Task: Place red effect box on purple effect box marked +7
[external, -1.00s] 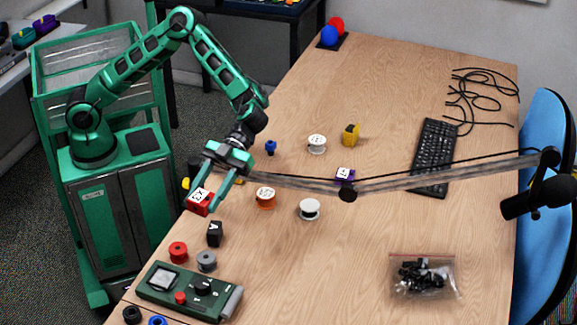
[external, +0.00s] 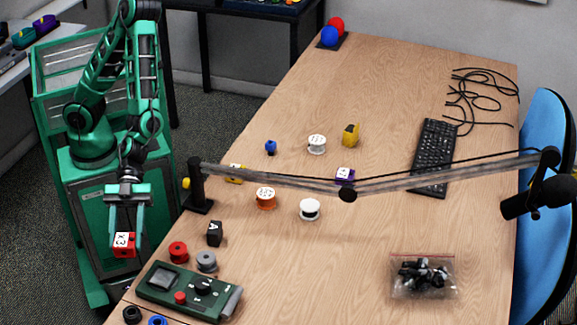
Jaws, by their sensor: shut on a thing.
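The red effect box (external: 124,245), with a white marked face, is held between the fingers of my gripper (external: 125,238). My gripper is shut on it at the left, beyond the table's left edge and in front of my base. The purple effect box (external: 345,175), with a white top, sits on the table near the middle, just behind the boom arm's joint. Its marking is too small to read. My gripper is well to the left of it.
A microphone boom arm (external: 270,181) stretches across the table from a black clamp post (external: 197,188) at the left edge. Spools, a black box (external: 215,233) and a green device (external: 187,291) stand on the left side. A yellow box (external: 351,134) is behind. The right front is mostly clear around a bag (external: 423,276).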

